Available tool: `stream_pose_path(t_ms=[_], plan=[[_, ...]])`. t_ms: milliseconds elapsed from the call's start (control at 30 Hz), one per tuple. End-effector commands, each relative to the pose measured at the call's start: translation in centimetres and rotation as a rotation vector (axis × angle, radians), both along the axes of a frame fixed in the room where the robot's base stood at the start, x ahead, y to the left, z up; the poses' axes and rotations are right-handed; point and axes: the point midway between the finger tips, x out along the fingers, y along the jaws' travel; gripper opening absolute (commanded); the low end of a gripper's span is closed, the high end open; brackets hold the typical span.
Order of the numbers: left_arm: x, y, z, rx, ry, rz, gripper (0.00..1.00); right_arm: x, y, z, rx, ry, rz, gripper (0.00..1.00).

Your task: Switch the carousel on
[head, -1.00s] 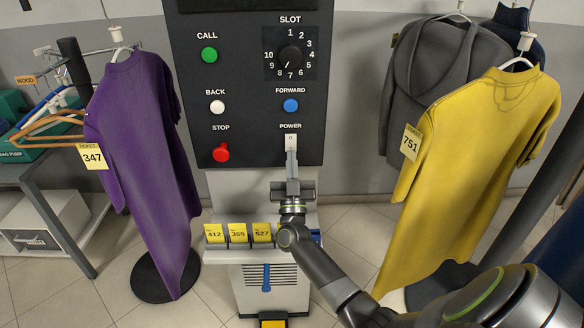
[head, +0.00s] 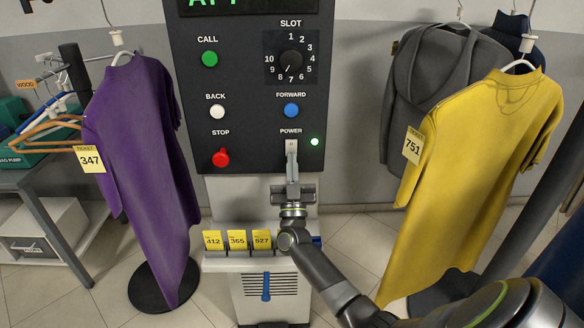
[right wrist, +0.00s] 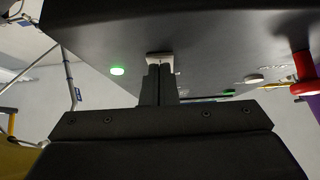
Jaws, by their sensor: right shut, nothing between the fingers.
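The carousel's dark control panel (head: 246,135) stands upright in the middle of the head view. Its white power switch (head: 291,145) sits under the POWER label at the lower right. A green lamp (head: 315,142) glows beside the switch, and green characters show on the display (head: 250,5) at the top. My right gripper (head: 292,158) is shut and empty, its fingertips at the switch's lower part. In the right wrist view the fingers (right wrist: 158,75) reach the white switch plate (right wrist: 159,57), and the lit lamp (right wrist: 117,71) is to the left. My left gripper is not in view.
The red stop button (head: 221,158) sticks out left of the switch. A ledge with yellow tickets (head: 238,240) lies below the panel. A purple shirt (head: 140,165) hangs at left and a yellow shirt (head: 475,165) at right, near my right arm.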

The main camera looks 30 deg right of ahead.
Motion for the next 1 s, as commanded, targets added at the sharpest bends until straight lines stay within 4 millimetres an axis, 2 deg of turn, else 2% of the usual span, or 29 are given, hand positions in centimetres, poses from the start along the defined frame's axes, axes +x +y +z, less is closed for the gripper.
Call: stream_pose_path(t_ms=[300, 500, 700, 1000], plan=[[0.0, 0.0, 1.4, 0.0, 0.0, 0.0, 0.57, 0.1, 0.0, 6.4, -0.004, -0.012, 0.001, 0.0], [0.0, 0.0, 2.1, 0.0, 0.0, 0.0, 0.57, 0.1, 0.0, 8.9, -0.003, -0.004, 0.0, 0.0], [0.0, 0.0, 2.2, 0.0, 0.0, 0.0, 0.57, 0.1, 0.0, 9.5, -0.001, 0.0, -0.001, 0.0], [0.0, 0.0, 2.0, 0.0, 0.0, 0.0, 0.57, 0.0, 0.1, 9.0, 0.0, 0.002, 0.0, 0.0]])
